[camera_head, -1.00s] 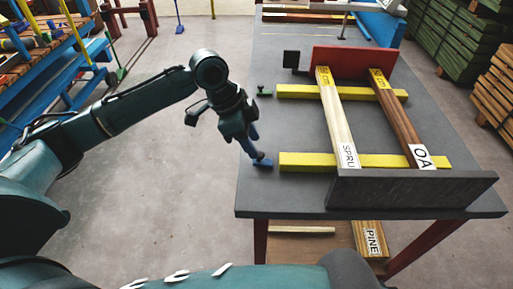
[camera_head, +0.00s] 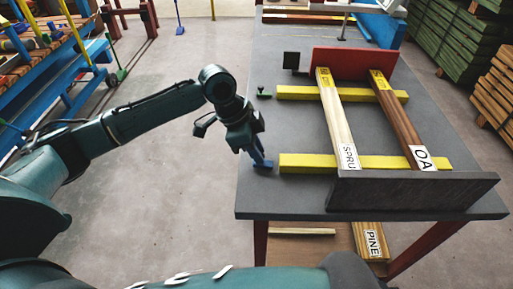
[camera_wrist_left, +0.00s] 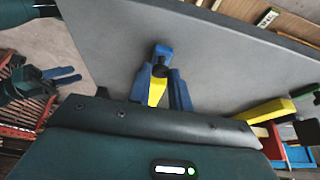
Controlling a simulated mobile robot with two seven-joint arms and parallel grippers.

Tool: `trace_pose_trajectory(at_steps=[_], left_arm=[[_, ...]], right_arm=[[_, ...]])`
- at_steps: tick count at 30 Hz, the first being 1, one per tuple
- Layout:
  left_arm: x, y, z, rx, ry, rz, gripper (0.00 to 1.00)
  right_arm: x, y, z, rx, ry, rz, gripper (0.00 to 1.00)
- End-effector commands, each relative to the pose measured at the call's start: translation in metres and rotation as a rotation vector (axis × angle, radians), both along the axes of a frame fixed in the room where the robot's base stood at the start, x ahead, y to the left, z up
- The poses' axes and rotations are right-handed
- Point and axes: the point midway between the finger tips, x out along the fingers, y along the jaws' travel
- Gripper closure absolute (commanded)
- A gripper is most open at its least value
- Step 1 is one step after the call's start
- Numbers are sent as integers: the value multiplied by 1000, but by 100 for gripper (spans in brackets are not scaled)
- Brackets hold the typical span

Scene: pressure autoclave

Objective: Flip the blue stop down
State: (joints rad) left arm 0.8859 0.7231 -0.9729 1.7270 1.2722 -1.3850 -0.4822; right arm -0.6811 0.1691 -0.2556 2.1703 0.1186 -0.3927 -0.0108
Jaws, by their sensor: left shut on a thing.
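The blue stop (camera_head: 262,168) is at the left edge of the grey table, left of the near yellow bar. My left gripper (camera_head: 259,158) points down at it and is shut on it, hiding part of it. In the left wrist view, the stop's blue end (camera_wrist_left: 164,50) and a dark knob show just beyond the blue fingertips (camera_wrist_left: 163,76), with a yellow strip between the fingers. The stop's exact tilt is hard to tell. My right gripper (camera_wrist_left: 66,77) shows at the left of the wrist view, its two blue fingers apart and empty.
Two yellow bars (camera_head: 383,161) carry a SPRU board (camera_head: 341,120) and an OA board (camera_head: 400,120). A dark near plate (camera_head: 412,190) and a red far plate (camera_head: 352,60) stand across the table. A green stop (camera_head: 264,93) sits farther along the left edge.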

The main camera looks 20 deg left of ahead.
Motion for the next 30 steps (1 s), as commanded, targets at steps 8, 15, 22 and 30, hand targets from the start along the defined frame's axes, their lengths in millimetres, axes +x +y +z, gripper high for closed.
trace_pose_trajectory(at_steps=[8, 15, 22, 30], left_arm=[[-1, 1, -1, -23, -1, 1, 100], [-4, 8, -8, -156, -37, 1, 100], [-3, 9, -9, -192, -54, 0, 100], [-3, 9, -9, -191, -53, -1, 73]], right_arm=[[0, 0, 4, -2, -2, 0, 64], [0, -1, 10, -21, -2, 4, 64], [-1, -1, 8, -25, 2, 7, 64], [-1, -1, 7, -27, 2, 9, 64]])
